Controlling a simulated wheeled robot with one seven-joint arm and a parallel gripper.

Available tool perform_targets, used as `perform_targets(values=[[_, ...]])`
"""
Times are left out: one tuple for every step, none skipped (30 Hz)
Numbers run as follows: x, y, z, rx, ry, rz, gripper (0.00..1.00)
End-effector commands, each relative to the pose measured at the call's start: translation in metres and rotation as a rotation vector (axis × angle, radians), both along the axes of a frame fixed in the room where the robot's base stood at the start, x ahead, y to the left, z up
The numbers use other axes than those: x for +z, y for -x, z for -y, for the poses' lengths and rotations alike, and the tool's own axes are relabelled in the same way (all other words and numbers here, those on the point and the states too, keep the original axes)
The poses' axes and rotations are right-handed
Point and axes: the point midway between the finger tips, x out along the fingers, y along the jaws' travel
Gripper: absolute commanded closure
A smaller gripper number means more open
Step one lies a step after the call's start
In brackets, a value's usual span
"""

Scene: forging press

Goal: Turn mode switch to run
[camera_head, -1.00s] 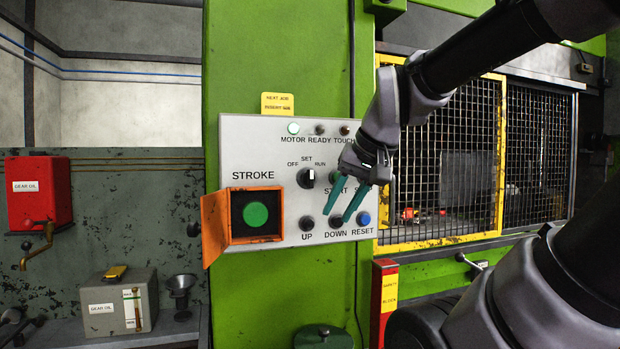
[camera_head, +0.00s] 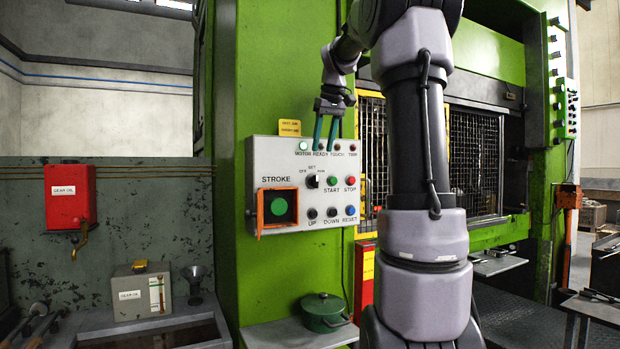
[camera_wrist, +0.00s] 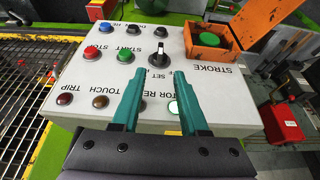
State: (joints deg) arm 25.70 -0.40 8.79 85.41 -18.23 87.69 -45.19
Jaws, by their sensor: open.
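The mode switch (camera_head: 313,181) is a black knob with a white mark, on the grey control panel (camera_head: 268,152), among the labels OFF, SET and RUN. It shows upside down in the wrist view as a knob (camera_wrist: 158,57). The exact label its mark points to is hard to tell. My gripper (camera_head: 325,148) is open and empty, its two green fingers pointing down in front of the panel's upper edge. In the wrist view my gripper (camera_wrist: 162,70) has its fingertips apart, with the knob beyond the gap between them. No contact shows.
The green START button (camera_head: 333,181) and red STOP button (camera_head: 350,181) sit right of the switch. An orange box frames the green STROKE button (camera_head: 279,206) at lower left. A yellow tag (camera_head: 289,127) stands on the panel's top edge. A mesh guard (camera_head: 373,150) is to the right.

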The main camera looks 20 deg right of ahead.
Motion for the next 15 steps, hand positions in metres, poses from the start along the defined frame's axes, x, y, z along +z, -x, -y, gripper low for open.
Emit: perform_targets(values=[[-0.003,-0.002,0.001,0.002,0.000,-0.003,0.56],[-0.005,-0.003,0.001,0.002,0.000,-0.003,0.56],[-0.009,-0.004,0.001,0.002,0.000,-0.004,0.56],[-0.012,-0.006,0.001,0.002,0.000,-0.004,0.56],[-0.016,-0.007,0.001,0.003,-0.001,-0.004,0.56],[-0.023,-0.010,0.001,0.003,-0.001,-0.004,0.56],[-0.028,-0.012,0.000,0.003,-0.001,-0.004,0.56],[-0.033,-0.014,0.000,0.002,0.000,-0.004,0.56],[-0.041,-0.017,0.000,0.003,-0.001,-0.005,0.56],[-0.047,-0.019,0.000,0.003,-0.001,-0.004,0.56],[-0.052,-0.022,0.000,0.003,-0.001,-0.004,0.56],[-0.059,-0.025,0.000,0.002,-0.002,-0.005,0.56],[-0.064,-0.027,0.000,0.002,-0.001,-0.004,0.56],[-0.069,-0.029,0.000,0.001,0.000,-0.004,0.56],[-0.075,-0.031,0.000,0.002,0.000,-0.003,0.56]])
